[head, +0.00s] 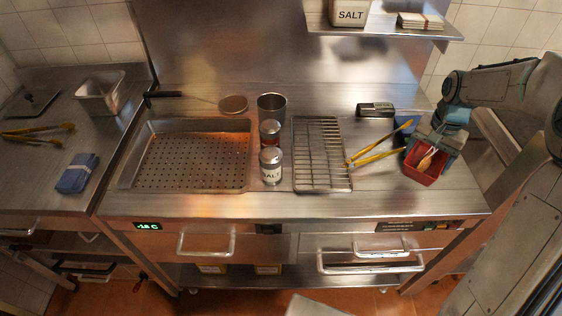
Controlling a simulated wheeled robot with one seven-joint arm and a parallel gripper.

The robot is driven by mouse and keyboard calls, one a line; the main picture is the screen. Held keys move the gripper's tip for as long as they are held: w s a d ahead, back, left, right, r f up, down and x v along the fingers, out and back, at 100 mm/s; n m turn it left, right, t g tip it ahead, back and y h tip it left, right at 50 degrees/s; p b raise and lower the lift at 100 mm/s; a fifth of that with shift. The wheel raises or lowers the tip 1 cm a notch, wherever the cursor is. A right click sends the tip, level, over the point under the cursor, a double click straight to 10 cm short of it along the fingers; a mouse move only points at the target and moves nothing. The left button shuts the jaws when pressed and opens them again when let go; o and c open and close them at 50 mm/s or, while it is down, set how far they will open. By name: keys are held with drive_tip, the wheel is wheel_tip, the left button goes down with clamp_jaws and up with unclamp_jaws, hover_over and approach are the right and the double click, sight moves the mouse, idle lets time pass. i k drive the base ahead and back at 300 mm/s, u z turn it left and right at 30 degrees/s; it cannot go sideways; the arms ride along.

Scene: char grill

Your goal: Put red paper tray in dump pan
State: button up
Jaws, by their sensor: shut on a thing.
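The red paper tray (424,176) is at the right end of the steel counter, with a small tan item (426,161) in it. My gripper (430,152) is over the tray from above and is shut on it. The fingertips are partly hidden, and I cannot tell whether the tray touches the counter. The dump pan (186,189) appears to be the wide shallow steel pan with a perforated bottom at the counter's left. It looks empty.
A wire rack (321,154), yellow-handled tongs (377,156), a salt shaker (271,166), another shaker (270,133) and a steel cup (272,107) stand between tray and pan. A shelf (385,30) overhangs the back. The front counter strip is clear.

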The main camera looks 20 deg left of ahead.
sight(210, 173)
drive_tip(key=u, duration=0.45)
drive_tip(key=k, duration=1)
drive_tip(key=u, duration=0.8)
drive_tip(key=i, duration=0.35)
drive_tip(key=u, duration=0.6)
drive_tip(key=i, duration=1.35)
drive_tip(key=z, duration=0.75)
